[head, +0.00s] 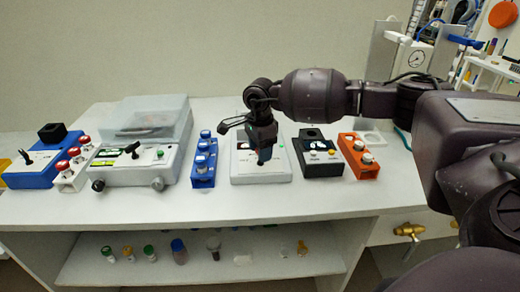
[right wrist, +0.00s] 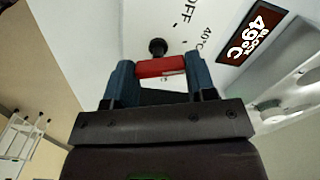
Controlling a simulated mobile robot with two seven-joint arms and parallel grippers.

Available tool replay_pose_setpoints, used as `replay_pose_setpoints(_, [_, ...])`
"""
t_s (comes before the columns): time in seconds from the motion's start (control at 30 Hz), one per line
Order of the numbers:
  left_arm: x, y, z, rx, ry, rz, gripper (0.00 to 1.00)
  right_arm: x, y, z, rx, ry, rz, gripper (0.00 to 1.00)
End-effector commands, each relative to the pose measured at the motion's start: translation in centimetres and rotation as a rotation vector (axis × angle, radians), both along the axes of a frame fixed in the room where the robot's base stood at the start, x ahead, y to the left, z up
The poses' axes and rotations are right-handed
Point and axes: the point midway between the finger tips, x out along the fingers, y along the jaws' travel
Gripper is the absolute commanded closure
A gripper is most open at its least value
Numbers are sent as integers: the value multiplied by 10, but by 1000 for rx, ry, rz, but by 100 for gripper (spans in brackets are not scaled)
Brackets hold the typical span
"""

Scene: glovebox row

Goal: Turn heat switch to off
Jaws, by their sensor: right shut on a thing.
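The heat switch shows in the right wrist view as a red handle (right wrist: 160,67) between my blue fingertips. My right gripper (right wrist: 161,80) is shut on it. A dark round knob (right wrist: 158,46) stands just beyond the handle. The white panel of the heater (right wrist: 215,25) carries the marks OFF and 40°C and a display (right wrist: 255,33) reading BLOCK 49°C. In the head view my right gripper (head: 265,155) points down onto the white heater (head: 243,174), and the switch is hidden there by the fingers. My left gripper is not in view.
A blue rack (head: 204,163) stands left of the heater. A black device (head: 318,157) and an orange rack (head: 357,155) stand to its right. Farther left are a lidded instrument (head: 140,150), a white rack with red-capped vials and a blue device (head: 35,165). The bench front edge is clear.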

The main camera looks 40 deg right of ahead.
Motion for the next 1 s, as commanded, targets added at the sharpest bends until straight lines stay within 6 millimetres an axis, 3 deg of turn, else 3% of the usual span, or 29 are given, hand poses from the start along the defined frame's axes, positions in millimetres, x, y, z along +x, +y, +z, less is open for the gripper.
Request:
replay_pose_setpoints(0.2, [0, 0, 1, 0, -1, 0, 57, 1, 0, 1, 1, -2, 0, 73])
replay_pose_setpoints(0.23, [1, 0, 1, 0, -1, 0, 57, 1, 0, 1, 1, -3, 0, 46])
replay_pose_setpoints(0.4, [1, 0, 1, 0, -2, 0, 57, 0, 0, 1, 1, -2, -1, 23])
replay_pose_setpoints(0.73, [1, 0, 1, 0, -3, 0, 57, 0, 0, 5, 0, -2, -1, 23])
replay_pose_setpoints(1.0, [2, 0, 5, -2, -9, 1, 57, 1, 0, 45, 0, -6, -1, 23])
